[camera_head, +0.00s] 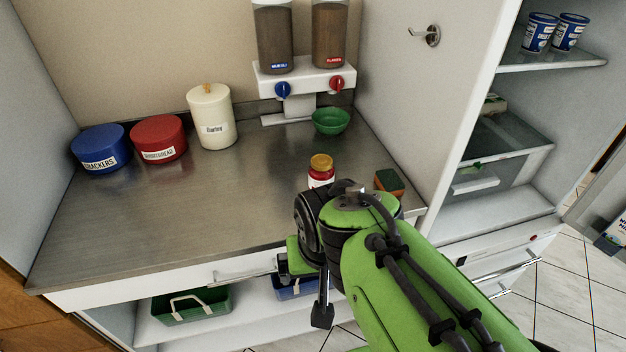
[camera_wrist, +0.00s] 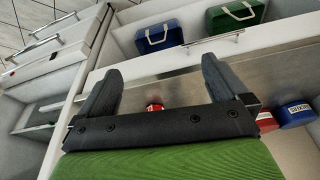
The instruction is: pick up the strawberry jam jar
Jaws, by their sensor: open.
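The strawberry jam jar (camera_head: 321,173) stands upright on the steel counter, with a gold lid, red contents and a white label. My arm hides its lower part in the head view. In the wrist view a small red and white piece of it (camera_wrist: 155,106) shows just above the gripper's dark palm edge, between the two fingers. My gripper (camera_wrist: 157,76) is open and empty, with its fingers wide apart. In the head view it hangs near the counter's front edge, nearer the camera than the jar and not touching it.
A sponge (camera_head: 389,183) lies right of the jar, and a green bowl (camera_head: 331,121) stands behind it. A cereal dispenser (camera_head: 300,78), barley canister (camera_head: 211,117), red tin (camera_head: 158,139) and blue tin (camera_head: 100,148) line the back. The counter's left front is clear.

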